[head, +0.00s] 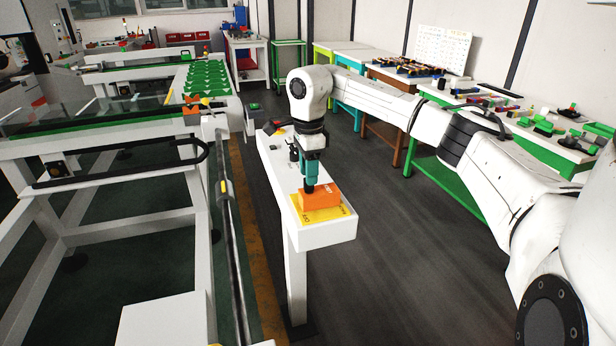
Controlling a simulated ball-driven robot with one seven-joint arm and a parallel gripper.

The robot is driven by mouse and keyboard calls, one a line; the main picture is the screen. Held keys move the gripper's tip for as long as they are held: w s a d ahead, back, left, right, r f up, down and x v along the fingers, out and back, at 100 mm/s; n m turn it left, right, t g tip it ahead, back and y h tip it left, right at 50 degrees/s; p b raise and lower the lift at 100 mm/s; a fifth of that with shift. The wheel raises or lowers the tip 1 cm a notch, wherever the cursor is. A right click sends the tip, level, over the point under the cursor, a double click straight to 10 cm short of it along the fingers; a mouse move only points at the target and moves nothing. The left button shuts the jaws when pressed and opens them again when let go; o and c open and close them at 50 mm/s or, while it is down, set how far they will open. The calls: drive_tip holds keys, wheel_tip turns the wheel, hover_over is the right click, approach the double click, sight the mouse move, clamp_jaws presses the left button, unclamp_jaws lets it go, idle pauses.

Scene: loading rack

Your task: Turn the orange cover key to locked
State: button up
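An orange block (326,202), which looks like the cover key, sits on a yellow labelled plate (312,217) at the near end of a narrow white stand (325,237). The label's lettering is too small to read surely. My gripper (309,189) points down at the block's back left edge, its dark tip against or just above it. I cannot tell whether it touches. The fingers are too small and partly overlap the block, so their opening is unclear. The key's turned position cannot be read from here.
A red and yellow button (278,130) and small dark parts sit farther back on the stand. A white frame rack with green trays (205,78) stands left. Workbenches with tools (560,130) line the right wall. The dark floor between is clear.

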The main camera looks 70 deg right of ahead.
drive_tip(key=shift+f, duration=1.45)
clamp_jaws()
